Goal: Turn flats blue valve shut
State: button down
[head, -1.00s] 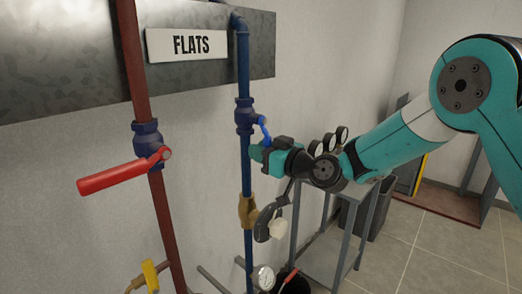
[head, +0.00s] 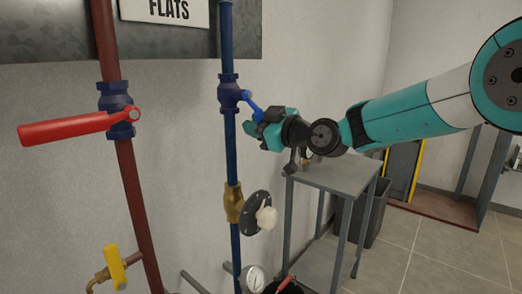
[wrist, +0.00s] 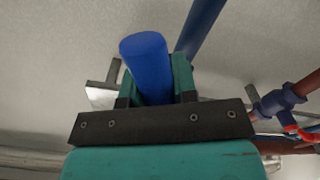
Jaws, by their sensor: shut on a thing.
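The blue valve (head: 230,92) sits on the dark blue pipe, below and to the right of the FLATS sign (head: 167,10). Its blue lever handle (head: 252,102) slants down and to the right from the valve body. My gripper (head: 257,122) is shut on the lower end of this handle. In the wrist view the handle (wrist: 148,65) stands as a thick blue bar between the two teal fingers (wrist: 155,85). The handle's grip end shows there, and the rest is hidden by the gripper.
A red-handled valve (head: 75,126) is on the red pipe to the left. A yellow-handled tap (head: 115,265) is below it. A brass fitting (head: 234,202) with a dark round disc (head: 257,212) is on the blue pipe below. A grey table (head: 335,173) stands under my arm.

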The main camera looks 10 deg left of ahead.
jog(key=n+b, duration=0.1)
jog(key=w+n+b, duration=0.1)
jog(key=b, duration=0.1)
jog(key=d+n+b, duration=0.1)
jog(key=shift+w+r, duration=0.25)
notch_tip(320, 180, up, 6)
jog(key=w+d+n+b, duration=0.1)
jog(key=w+n+b, duration=0.1)
jog(key=n+b, duration=0.4)
jog(key=shift+d+r+n, duration=0.2)
jog(key=shift+r+n, duration=0.05)
jog(key=shift+n, duration=1.85)
jog(key=shift+r, duration=0.1)
jog(key=c, duration=1)
grip_release()
jog(key=shift+w, duration=0.1)
jog(key=shift+o, duration=0.5)
